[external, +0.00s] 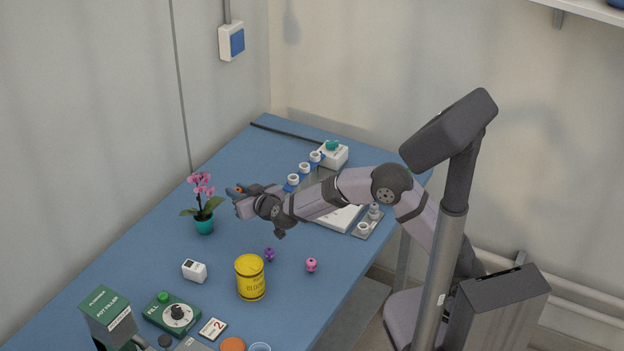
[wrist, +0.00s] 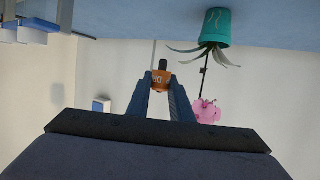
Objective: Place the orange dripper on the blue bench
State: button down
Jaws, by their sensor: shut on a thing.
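The orange dripper (wrist: 160,80) is a small orange piece with a dark tip, and it sits between my fingertips in the wrist view. My gripper (wrist: 160,88) is shut on it. In the external view my gripper (external: 236,192) is raised above the blue bench (external: 150,248), just right of the potted orchid. Only a small bit of orange from the dripper (external: 239,189) shows there, mostly hidden by the fingers. The bench runs from the front left to the back corner.
The pink orchid in a teal pot (external: 204,224) stands close to my gripper. A yellow tin (external: 250,278), a white box (external: 194,271), purple (external: 269,254) and pink (external: 311,265) small pieces and a green device (external: 172,313) stand nearer the front. The bench's left middle is clear.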

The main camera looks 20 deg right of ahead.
aim_at(240, 231)
jog(key=shift+s+a+f, duration=0.2)
jog(key=shift+f+b, duration=0.4)
jog(key=shift+f, duration=4.55)
jog(key=shift+f, duration=0.2)
jog(key=c, duration=1.6)
grip_release()
jog(key=shift+r, duration=0.2)
jog(key=b+v, duration=0.1)
jog(key=v, duration=1.1)
jog(key=shift+w+d, duration=0.1)
jog(key=shift+d, duration=0.1)
